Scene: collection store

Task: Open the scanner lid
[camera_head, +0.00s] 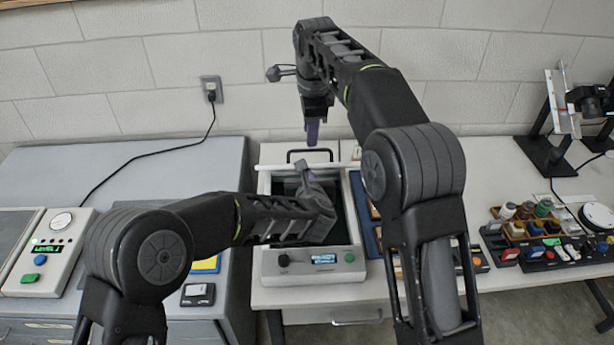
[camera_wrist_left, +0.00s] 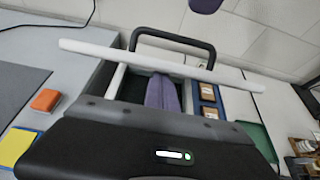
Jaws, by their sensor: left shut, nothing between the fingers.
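The scanner (camera_head: 345,266) is a pale box with a display, a knob and a green button on its front panel; its dark interior shows in the head view. A white bar (camera_head: 345,165), seemingly the raised lid seen edge-on, crosses behind the interior. A black loop handle (camera_head: 299,153) shows behind it, clearer in the left wrist view (camera_wrist_left: 206,50). My left gripper (camera_wrist_left: 163,95) is shut and empty, its purple fingers over the interior, pointing toward the bar; contact cannot be told. My right gripper (camera_head: 312,132) points down above the handle; whether its fingers are parted is unclear.
A grey cabinet (camera_head: 200,160) with a control panel (camera_head: 42,262) stands left. Right of the scanner are a blue tray (camera_head: 362,215) and a rack of small bottles (camera_head: 530,230). A wall (camera_head: 240,110) rises close behind. My arms cover part of the scanner.

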